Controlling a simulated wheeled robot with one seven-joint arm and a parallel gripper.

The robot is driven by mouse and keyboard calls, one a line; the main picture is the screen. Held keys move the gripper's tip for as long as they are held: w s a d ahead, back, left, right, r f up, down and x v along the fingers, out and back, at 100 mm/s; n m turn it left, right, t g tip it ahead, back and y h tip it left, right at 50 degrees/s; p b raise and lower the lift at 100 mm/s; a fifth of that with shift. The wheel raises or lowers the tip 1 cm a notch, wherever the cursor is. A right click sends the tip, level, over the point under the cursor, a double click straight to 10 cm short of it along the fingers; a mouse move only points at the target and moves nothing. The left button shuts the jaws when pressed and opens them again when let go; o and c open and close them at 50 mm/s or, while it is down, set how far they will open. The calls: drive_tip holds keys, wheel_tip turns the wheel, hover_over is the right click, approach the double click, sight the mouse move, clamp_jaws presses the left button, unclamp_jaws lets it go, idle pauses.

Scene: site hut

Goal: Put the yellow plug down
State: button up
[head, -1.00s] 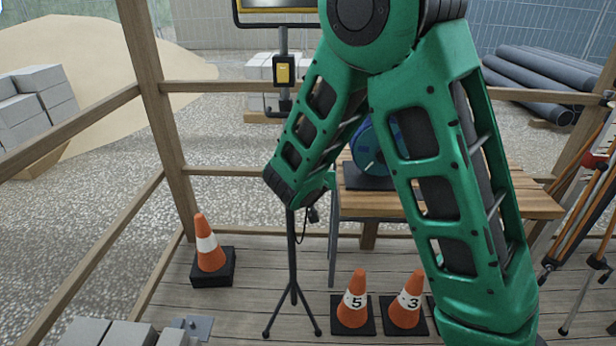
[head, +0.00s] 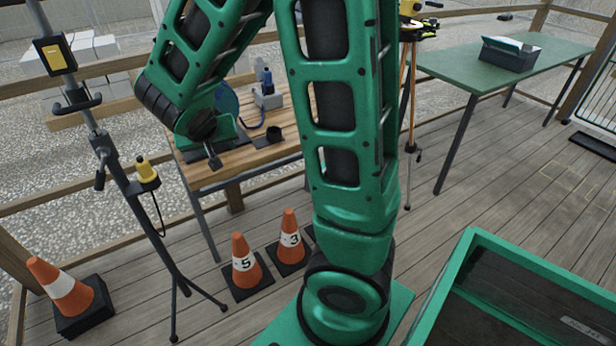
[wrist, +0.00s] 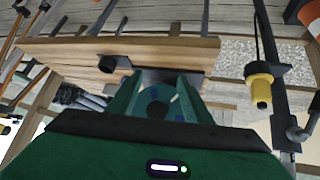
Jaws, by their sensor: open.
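The yellow plug (head: 147,170) sits on a small dark bracket on the side of the black tripod stand (head: 130,188), and its dark cable hangs down. In the wrist view, which looks upside down, the plug (wrist: 259,88) is at the right, apart from my gripper. My gripper (wrist: 163,84) is open, with nothing visible between its fingers. In the head view it is to the right of the plug, in front of the wooden bench (head: 236,165), and partly hidden by my own arm.
Orange cones (head: 245,262) stand on the deck near the tripod. A green table (head: 470,75) is at the back right, and a green-rimmed bin (head: 440,290) at the front right.

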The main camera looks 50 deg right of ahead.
drive_tip(key=s+d+r+m+g+y, duration=0.15)
drive_tip(key=s+d+g, duration=0.35)
drive_tip(key=s, duration=0.9)
drive_tip(key=s+a+r+n+g+y, duration=0.1)
drive_tip(key=s+y, duration=0.3)
drive_tip(key=s, duration=1.1)
drive_tip(key=shift+s+a+r, duration=0.4)
drive_tip(key=shift+a+r, duration=0.1)
drive_tip(key=shift+r, duration=0.05)
drive_tip(key=shift+n, duration=0.25)
drive_tip(key=shift+w+f, duration=0.25)
drive_tip(key=shift+w, duration=0.3)
